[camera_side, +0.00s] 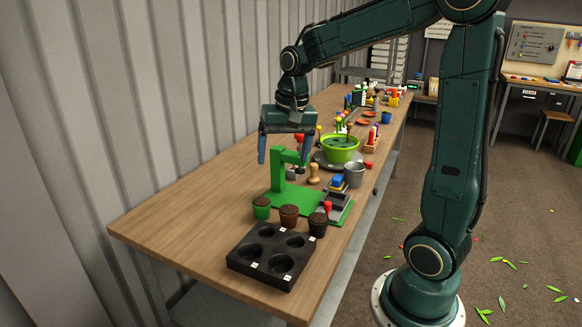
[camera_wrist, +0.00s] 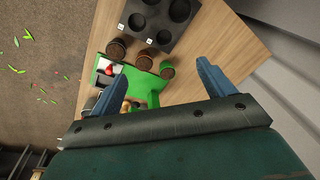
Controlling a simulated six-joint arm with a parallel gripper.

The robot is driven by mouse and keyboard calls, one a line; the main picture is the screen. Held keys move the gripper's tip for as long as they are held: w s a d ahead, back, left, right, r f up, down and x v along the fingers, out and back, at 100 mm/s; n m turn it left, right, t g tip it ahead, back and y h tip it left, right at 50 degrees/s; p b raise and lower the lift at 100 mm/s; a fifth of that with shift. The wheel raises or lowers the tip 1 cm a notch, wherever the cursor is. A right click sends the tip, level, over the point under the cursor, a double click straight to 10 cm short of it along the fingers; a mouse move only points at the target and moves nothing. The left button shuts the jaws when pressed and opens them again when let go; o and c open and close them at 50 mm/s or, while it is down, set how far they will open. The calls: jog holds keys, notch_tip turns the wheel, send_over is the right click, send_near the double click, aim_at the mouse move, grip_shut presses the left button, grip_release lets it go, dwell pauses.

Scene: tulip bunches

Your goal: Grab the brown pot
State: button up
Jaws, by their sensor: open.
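The brown pot (camera_side: 289,217) stands on the wooden table between a green pot (camera_side: 261,208) and a darker, near-black pot (camera_side: 317,225). All three look filled with dark soil. In the wrist view the brown pot (camera_wrist: 145,60) is in the middle of the row, with the green pot (camera_wrist: 167,70) right of it and the dark pot (camera_wrist: 116,48) left. My gripper (camera_side: 284,150) is open and empty, pointing down, high above the table and behind the pots, over the green stand. Its blue fingers (camera_wrist: 162,72) are spread wide in the wrist view.
A green stand (camera_side: 290,200) with an upright post is just behind the pots. A black tray with round holes (camera_side: 272,255) lies in front of them. A lime bowl (camera_side: 340,150), a grey bucket (camera_side: 354,174) and small items crowd further back. The table's left side is clear.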

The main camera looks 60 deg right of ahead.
jog(key=w+d+f+m+g, duration=0.1)
jog(key=w+d+f+m, duration=0.25)
jog(key=d+f, duration=0.3)
jog(key=m+g+y, duration=0.1)
jog(key=m, duration=0.2)
send_over(289, 210)
jog(key=d, duration=0.2)
notch_tip(289, 210, down, 6)
jog(key=shift+w+a, duration=0.15)
jog(key=shift+a, duration=0.1)
jog(key=shift+a+f, duration=0.2)
jog(key=shift+f, duration=1.2)
jog(key=shift+a+f, duration=0.15)
jog(key=shift+f, duration=1.3)
jog(key=shift+a+f, duration=0.2)
jog(key=shift+f, duration=1.2)
jog(key=shift+f, duration=0.1)
jog(key=shift+a+f, duration=0.15)
jog(key=shift+f, duration=1.1)
jog(key=shift+a+f, duration=0.1)
jog(key=shift+f, duration=1.1)
